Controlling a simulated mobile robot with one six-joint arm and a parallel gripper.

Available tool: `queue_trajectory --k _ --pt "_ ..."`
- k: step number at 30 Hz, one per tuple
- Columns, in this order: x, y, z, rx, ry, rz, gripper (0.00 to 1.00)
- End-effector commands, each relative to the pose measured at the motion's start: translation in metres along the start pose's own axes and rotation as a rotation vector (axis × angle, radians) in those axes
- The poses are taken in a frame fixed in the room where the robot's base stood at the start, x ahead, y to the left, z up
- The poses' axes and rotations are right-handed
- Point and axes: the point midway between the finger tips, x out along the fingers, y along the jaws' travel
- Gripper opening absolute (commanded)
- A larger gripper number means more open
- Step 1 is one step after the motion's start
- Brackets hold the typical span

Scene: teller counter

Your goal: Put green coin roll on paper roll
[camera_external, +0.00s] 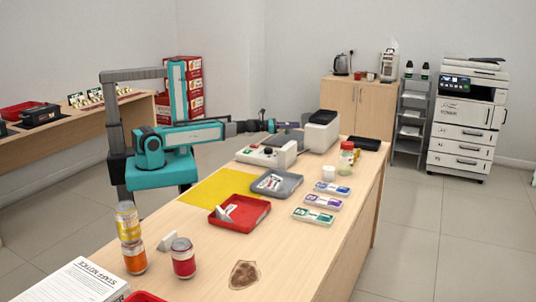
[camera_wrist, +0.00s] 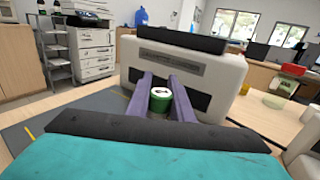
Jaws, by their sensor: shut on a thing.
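My gripper (camera_wrist: 160,92) is shut on the green coin roll (camera_wrist: 159,103), a short cylinder with a white-and-dark end held between its two purple fingers. In the external view my gripper (camera_external: 270,126) is raised at the far left side of the counter, left of the white-and-dark machine; the coin roll is too small to make out there. A short white cylinder (camera_external: 328,173), which looks like the paper roll, stands on the counter right of the grey tray, apart from my gripper. I cannot make out the paper roll in the wrist view.
A white-and-dark machine (camera_external: 322,130) is close to my gripper. A lidded jar (camera_external: 346,160) is close beside the white cylinder. A grey tray (camera_external: 291,187), a red tray (camera_external: 257,217) and several coloured boxes (camera_external: 322,201) lie nearer. Stacked cans (camera_external: 129,223) stand at left. The front right counter is clear.

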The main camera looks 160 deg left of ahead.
Motion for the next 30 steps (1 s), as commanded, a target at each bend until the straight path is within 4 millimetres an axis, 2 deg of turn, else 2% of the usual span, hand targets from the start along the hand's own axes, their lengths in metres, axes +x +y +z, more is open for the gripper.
queue_trajectory --k 8,18,30 --pt "0.000 0.000 -0.004 -0.001 0.000 0.000 0.00" --pt "0.000 0.000 -0.038 -0.003 0.000 0.000 0.00" --pt "0.000 0.000 -0.041 -0.001 0.000 0.000 0.00"
